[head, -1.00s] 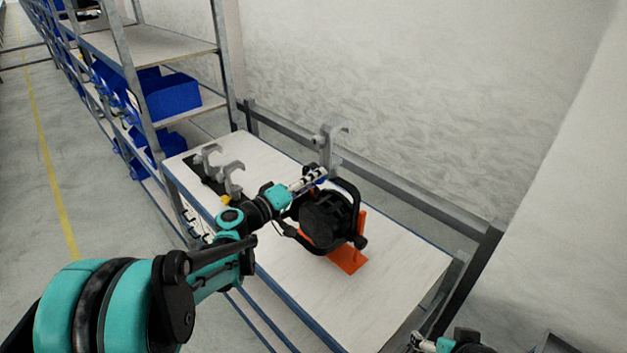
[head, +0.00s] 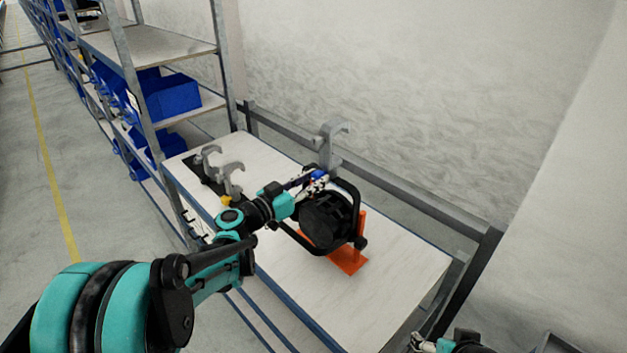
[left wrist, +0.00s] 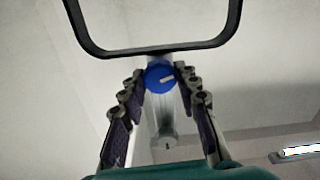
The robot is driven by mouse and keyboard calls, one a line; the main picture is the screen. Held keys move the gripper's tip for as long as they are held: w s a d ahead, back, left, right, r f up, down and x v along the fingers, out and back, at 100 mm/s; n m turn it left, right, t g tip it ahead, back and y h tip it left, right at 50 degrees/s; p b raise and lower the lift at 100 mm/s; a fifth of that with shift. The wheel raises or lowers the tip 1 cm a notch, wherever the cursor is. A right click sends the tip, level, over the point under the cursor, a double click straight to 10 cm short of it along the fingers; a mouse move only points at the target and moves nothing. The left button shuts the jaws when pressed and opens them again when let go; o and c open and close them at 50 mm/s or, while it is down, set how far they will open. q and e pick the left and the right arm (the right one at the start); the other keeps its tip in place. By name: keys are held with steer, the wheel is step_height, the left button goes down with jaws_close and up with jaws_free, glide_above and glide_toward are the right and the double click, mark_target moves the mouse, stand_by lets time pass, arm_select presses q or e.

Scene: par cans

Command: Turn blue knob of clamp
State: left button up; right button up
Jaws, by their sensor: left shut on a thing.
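The clamp (head: 326,146) is a grey hook that stands above the par can on the table. Its blue knob (head: 319,174) shows at its lower end, and in the left wrist view the round knob (left wrist: 160,77) has a pale bar on its face. My left gripper (head: 316,181) is at the knob. In the left wrist view its two fingertips (left wrist: 163,78) stand on either side of the knob, shut on it. The black par can (head: 327,218) with its black yoke rests on an orange stand (head: 349,259). Part of my right gripper (head: 420,343) shows at the bottom edge; its jaws are unclear.
Two more grey clamps (head: 232,178) stand on a black base at the table's left end. The white table (head: 385,275) is clear at its right end. Shelves with blue bins (head: 172,97) stand at the left, and a rail and wall lie behind.

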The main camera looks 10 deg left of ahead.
arm_select(q)
steer(key=m, duration=0.4)
steer(key=shift+f+m, duration=0.1)
steer(key=shift+m, duration=0.2)
steer(key=shift+d+m, duration=0.1)
steer(key=shift+m, duration=5.9)
steer(key=o, duration=1.2)
steer(key=shift+s, duration=0.1)
